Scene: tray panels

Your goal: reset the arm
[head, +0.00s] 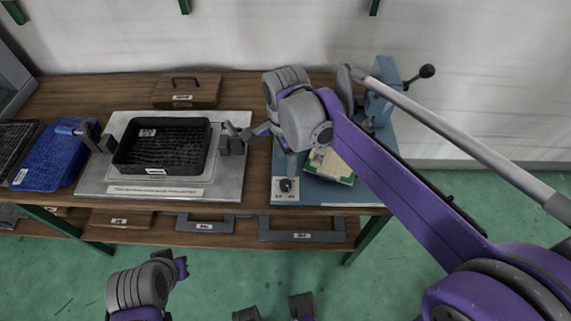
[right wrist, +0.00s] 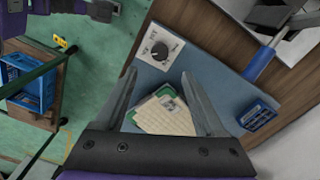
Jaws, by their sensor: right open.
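My right gripper (right wrist: 158,76) is open, with its two fingers spread wide in the right wrist view. It hangs over the blue mat (head: 310,190) at the right end of the bench. A cream and green board (right wrist: 163,112) lies on the mat and shows between the fingers, with nothing gripped. The board (head: 332,166) is partly hidden by my right arm in the head view.
A dial box (head: 285,189) sits at the mat's front edge. A black tray (head: 162,146) stands between clamps on a grey plate (head: 230,182). A blue bin (head: 55,157) is at left. A lever press (head: 385,85) stands behind my arm. Green floor is open in front.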

